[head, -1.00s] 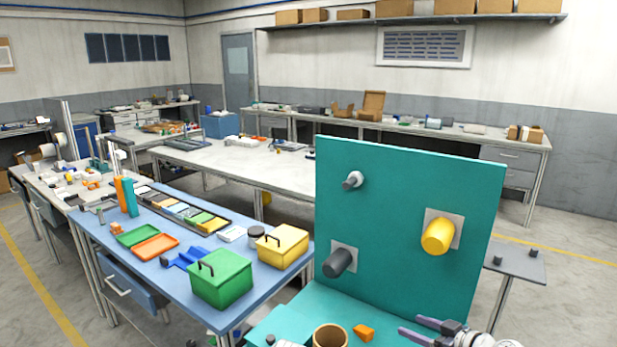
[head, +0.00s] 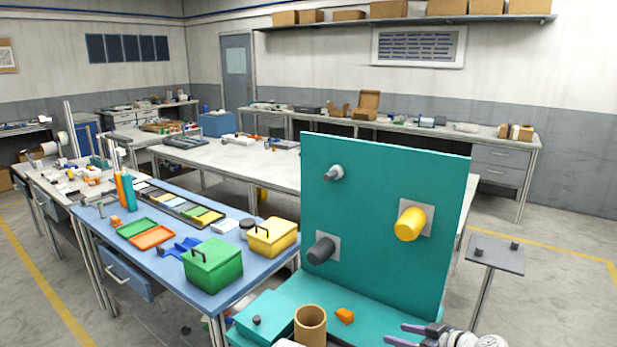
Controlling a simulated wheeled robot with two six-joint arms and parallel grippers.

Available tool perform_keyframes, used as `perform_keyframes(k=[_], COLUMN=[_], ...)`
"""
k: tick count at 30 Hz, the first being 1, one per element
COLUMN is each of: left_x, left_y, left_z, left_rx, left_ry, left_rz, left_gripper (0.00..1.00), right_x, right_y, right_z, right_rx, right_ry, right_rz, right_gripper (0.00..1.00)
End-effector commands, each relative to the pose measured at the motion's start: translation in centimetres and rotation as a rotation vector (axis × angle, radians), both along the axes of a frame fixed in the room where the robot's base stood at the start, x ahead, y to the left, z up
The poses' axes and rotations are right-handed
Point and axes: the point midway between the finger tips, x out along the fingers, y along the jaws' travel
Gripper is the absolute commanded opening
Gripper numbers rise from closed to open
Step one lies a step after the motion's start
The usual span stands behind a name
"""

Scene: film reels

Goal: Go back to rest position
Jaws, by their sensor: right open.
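My right gripper (head: 412,334) is at the bottom right of the head view, low in front of the teal base (head: 375,308). Its two purple-grey fingers are apart, with nothing seen between them. A teal upright board (head: 385,262) stands behind it, bearing a yellow cylinder (head: 410,224), a dark grey cylinder (head: 321,250) and a small light grey peg with a dark tip (head: 334,173). A brown open tube (head: 310,325) and an orange block (head: 345,316) are on the teal base, left of the gripper. My left gripper is not in view.
A blue table (head: 215,300) on the left holds a green box (head: 213,265), a yellow box (head: 272,239) and trays. A small grey stand (head: 497,256) with dark knobs is on the right. Open floor (head: 560,300) lies beyond it.

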Motion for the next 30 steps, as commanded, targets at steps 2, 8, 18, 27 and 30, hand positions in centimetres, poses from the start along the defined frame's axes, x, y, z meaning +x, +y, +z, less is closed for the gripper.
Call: perform_keyframes(k=[2, 8, 18, 27, 30], left_x=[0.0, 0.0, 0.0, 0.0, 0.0], left_y=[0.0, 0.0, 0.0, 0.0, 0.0], left_z=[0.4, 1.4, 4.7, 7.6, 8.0], left_rx=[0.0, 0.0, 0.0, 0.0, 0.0], left_ry=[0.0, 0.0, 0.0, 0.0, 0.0], left_rz=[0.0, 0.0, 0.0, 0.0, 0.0], left_gripper=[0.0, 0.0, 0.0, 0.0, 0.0], right_x=[-0.2, -1.5, -7.3, -13.3, -14.1], right_y=[1.2, 5.0, 13.6, 16.7, 16.8], right_z=[-0.2, -1.4, -4.1, -4.1, -3.7], right_rx=[-0.003, -0.022, -0.21, -0.549, -0.616], right_ry=[0.038, 0.19, 0.636, 0.92, 0.938], right_rz=[0.019, 0.071, 0.099, -0.137, -0.213], right_gripper=[0.69, 0.69, 0.69, 0.69, 0.69])
